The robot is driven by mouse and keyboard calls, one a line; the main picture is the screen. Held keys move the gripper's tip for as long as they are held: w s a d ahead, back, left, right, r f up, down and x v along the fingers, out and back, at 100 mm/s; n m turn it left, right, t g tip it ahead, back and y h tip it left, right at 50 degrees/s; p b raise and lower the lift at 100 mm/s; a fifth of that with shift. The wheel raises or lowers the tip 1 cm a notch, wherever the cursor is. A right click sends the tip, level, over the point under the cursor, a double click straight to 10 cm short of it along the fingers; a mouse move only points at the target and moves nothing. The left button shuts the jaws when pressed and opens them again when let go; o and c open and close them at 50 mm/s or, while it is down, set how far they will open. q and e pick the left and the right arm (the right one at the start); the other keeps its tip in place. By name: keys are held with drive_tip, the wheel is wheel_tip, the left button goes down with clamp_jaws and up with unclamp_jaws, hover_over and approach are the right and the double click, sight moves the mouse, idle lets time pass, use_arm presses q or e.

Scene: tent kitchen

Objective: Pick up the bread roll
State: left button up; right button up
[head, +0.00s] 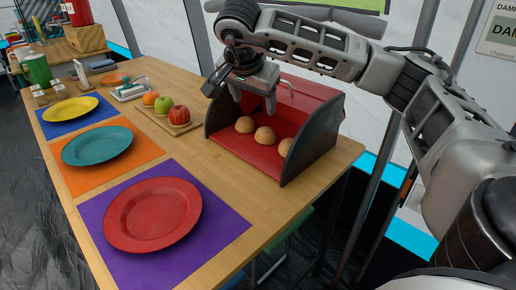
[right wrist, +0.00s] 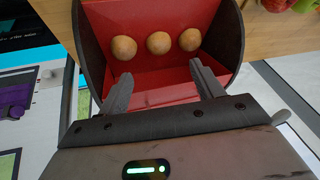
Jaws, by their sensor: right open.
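Three round tan bread rolls (head: 264,135) lie in a row on the red floor of an open bread box (head: 300,160) with dark side walls. They also show side by side in the right wrist view (right wrist: 158,43). My right gripper (head: 254,105) is open and empty, pointing down over the box, above and apart from the rolls. In the right wrist view its two fingers (right wrist: 163,80) point toward the rolls, with the row just beyond the tips. My left gripper is not in view.
A small board with apples and an orange (head: 180,128) stands left of the box. Red (head: 165,205), teal (head: 85,145) and yellow (head: 62,109) plates lie on coloured mats. The bare wooden table (head: 255,198) shows in front of the box.

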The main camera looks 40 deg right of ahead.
drive_tip(key=d+b, duration=0.1)
drive_tip(key=d, duration=0.1)
drive_tip(key=b, duration=0.2)
approach(266, 131)
drive_tip(key=shift+h, duration=0.4)
drive_tip(key=x, duration=0.4)
drive_tip(key=shift+s+a+f, duration=0.1)
drive_tip(key=shift+f, duration=0.15)
drive_tip(key=b+x, duration=0.1)
drive_tip(key=x, duration=0.4)
drive_tip(key=shift+w+a+f, duration=0.1)
drive_tip(key=shift+w+f, duration=0.1)
drive_tip(key=shift+f, duration=0.05)
drive_tip(key=shift+w+f, duration=0.1)
drive_tip(key=shift+f, duration=0.05)
drive_tip(key=shift+c, duration=0.6)
drive_tip(key=c, duration=0.6)
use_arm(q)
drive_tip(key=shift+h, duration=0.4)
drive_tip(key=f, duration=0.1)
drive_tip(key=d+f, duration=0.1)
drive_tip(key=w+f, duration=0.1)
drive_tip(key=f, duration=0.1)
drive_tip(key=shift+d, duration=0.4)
